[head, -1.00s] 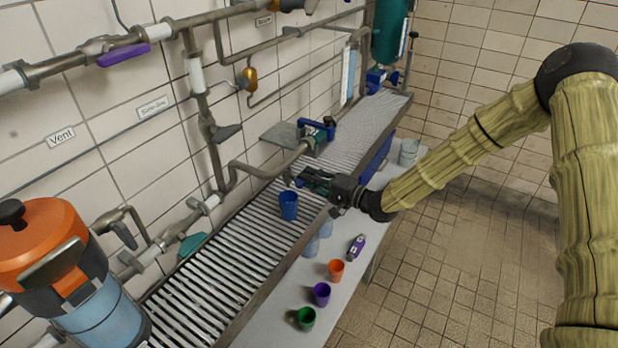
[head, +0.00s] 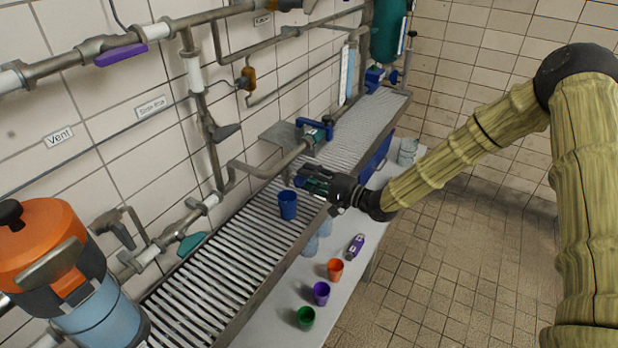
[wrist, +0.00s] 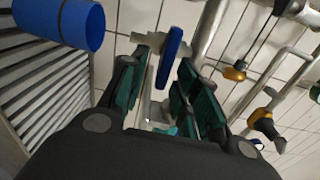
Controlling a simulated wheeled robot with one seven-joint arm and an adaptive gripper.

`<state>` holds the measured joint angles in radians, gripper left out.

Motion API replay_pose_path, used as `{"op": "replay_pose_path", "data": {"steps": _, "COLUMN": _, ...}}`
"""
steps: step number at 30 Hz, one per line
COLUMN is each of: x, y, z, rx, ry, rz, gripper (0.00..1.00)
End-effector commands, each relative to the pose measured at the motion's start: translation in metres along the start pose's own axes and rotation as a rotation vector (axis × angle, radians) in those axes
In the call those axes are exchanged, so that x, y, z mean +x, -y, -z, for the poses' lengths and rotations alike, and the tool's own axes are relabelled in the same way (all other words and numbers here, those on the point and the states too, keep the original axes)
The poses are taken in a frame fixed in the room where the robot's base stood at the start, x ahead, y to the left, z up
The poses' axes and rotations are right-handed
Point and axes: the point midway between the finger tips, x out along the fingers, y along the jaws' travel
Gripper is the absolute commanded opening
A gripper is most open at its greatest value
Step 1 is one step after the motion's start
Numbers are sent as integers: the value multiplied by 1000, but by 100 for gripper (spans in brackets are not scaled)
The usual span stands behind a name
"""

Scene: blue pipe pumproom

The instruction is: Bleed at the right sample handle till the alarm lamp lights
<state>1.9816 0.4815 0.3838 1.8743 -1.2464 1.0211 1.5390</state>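A blue sample handle (head: 316,122) sits on a teal valve body on the pipe above the grated drain. It also shows in the wrist view (wrist: 173,45), beyond and between my fingertips. My gripper (head: 304,178) is open and empty, just in front of this handle and pipe, above the drain's near edge. Its teal finger pads (wrist: 172,88) are spread apart, with no visible contact on the handle. A blue cup (head: 288,205) stands on the grate below and left of my gripper, also seen in the wrist view (wrist: 65,20). An amber fitting (head: 248,78), possibly the lamp, is on the wall pipes.
An orange-topped canister (head: 45,245) stands at the front left. A purple-handled valve (head: 121,54) is on the upper pipe. The floor at right is clear.

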Motion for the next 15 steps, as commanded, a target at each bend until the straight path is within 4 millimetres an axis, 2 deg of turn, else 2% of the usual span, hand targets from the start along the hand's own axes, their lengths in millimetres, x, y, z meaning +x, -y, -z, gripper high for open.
{"op": "replay_pose_path", "data": {"steps": 5, "x": -5, "y": 0, "z": 0, "rx": 0, "ry": 0, "rz": 0, "gripper": 31}}
{"op": "replay_pose_path", "data": {"steps": 8, "x": -15, "y": 0, "z": 1, "rx": 0, "ry": -1, "rz": 0, "gripper": 31}}
{"op": "replay_pose_path", "data": {"steps": 15, "x": -58, "y": 0, "z": 1, "rx": 1, "ry": -2, "rz": 1, "gripper": 31}}
